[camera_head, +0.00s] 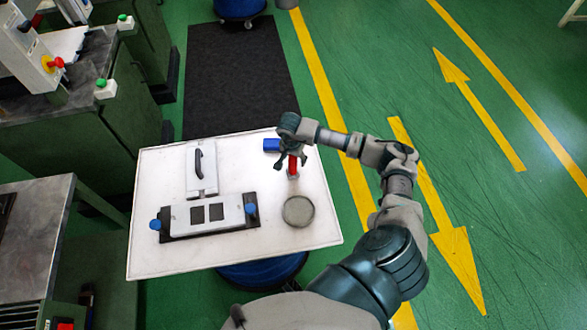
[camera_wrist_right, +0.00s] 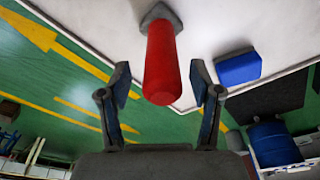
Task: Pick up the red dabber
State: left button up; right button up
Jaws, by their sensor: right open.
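The red dabber (camera_head: 292,166) stands on the right part of the white table, just under my right gripper (camera_head: 291,160) in the head view. In the right wrist view the red dabber (camera_wrist_right: 161,62) points toward the camera from its grey base. It lies between the two open fingers of my right gripper (camera_wrist_right: 161,95), with a gap on each side. The fingers do not touch it. My left gripper is not in the pictures.
The white table (camera_head: 160,255) also holds a blue block (camera_head: 271,145), a round grey dish (camera_head: 298,211), a mould with blue knobs (camera_head: 210,215) and a plate with a black handle (camera_head: 201,170). Green machines (camera_head: 75,135) stand at the left.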

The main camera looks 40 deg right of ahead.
jog(key=shift+d+f, duration=0.15)
jog(key=shift+f, duration=0.6)
jog(key=shift+w+f, duration=0.1)
jog(key=shift+f, duration=0.2)
jog(key=shift+a+r, duration=0.1)
jog(key=shift+a, duration=0.35)
jog(key=shift+a+r, duration=0.1)
jog(key=c, duration=0.9)
grip_shut()
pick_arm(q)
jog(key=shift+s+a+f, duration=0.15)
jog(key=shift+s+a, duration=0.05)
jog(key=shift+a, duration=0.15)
pick_arm(e)
jog(key=shift+d, duration=0.25)
